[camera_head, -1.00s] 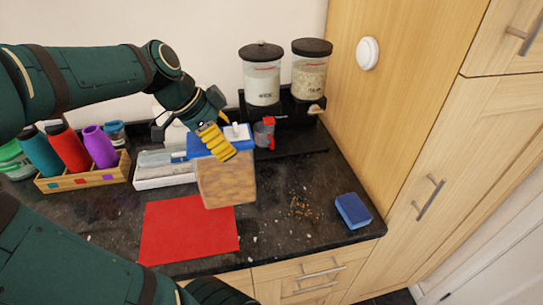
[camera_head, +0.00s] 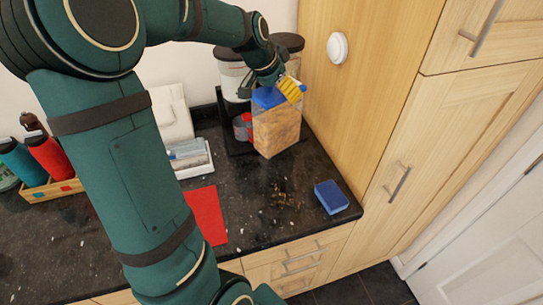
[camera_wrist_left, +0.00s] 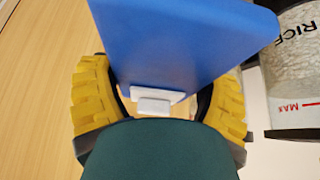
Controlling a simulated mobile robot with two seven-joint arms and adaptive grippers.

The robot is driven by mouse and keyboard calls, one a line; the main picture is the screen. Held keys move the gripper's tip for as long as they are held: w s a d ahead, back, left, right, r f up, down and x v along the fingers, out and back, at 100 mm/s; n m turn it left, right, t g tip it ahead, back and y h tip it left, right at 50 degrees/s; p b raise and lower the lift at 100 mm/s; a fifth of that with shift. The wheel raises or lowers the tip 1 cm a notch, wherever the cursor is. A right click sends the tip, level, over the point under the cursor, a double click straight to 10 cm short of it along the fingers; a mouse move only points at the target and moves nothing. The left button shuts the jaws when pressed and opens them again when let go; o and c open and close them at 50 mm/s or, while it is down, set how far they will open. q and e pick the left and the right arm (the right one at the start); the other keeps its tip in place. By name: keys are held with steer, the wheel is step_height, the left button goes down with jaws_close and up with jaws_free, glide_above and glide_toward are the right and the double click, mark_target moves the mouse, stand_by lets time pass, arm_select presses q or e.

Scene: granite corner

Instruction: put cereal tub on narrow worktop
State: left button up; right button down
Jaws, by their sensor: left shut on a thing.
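The cereal tub (camera_head: 276,132) is a clear box of tan cereal with a blue lid. My left gripper (camera_head: 290,89) is shut on its top in the head view. In the left wrist view, yellow fingers (camera_wrist_left: 160,100) stand on both sides of the blue lid (camera_wrist_left: 180,40) with its white latch. The tub is upright, slightly tilted in the picture, before the dispensers. Whether its base touches the dark speckled worktop (camera_head: 120,240) is unclear. My right gripper is not in view.
Two dispensers (camera_head: 232,75) stand behind the tub, partly hidden by my arm. A blue sponge (camera_head: 331,197) lies near the right front edge, with crumbs (camera_head: 277,195) beside it. A red mat (camera_head: 207,215) lies left. A wooden cabinet (camera_head: 370,90) bounds the right. The front middle is largely clear.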

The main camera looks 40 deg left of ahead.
mark_target(285, 119)
arm_select(q)
steer(key=shift+w+d, duration=0.25)
steer(key=shift+w, duration=0.5)
step_height(285, 119, down, 10)
steer(key=shift+w+f+b, duration=0.1)
steer(key=shift+b, duration=0.3)
steer(key=o, duration=1.1)
steer(key=shift+f, duration=0.1)
steer(key=shift+o, duration=0.2)
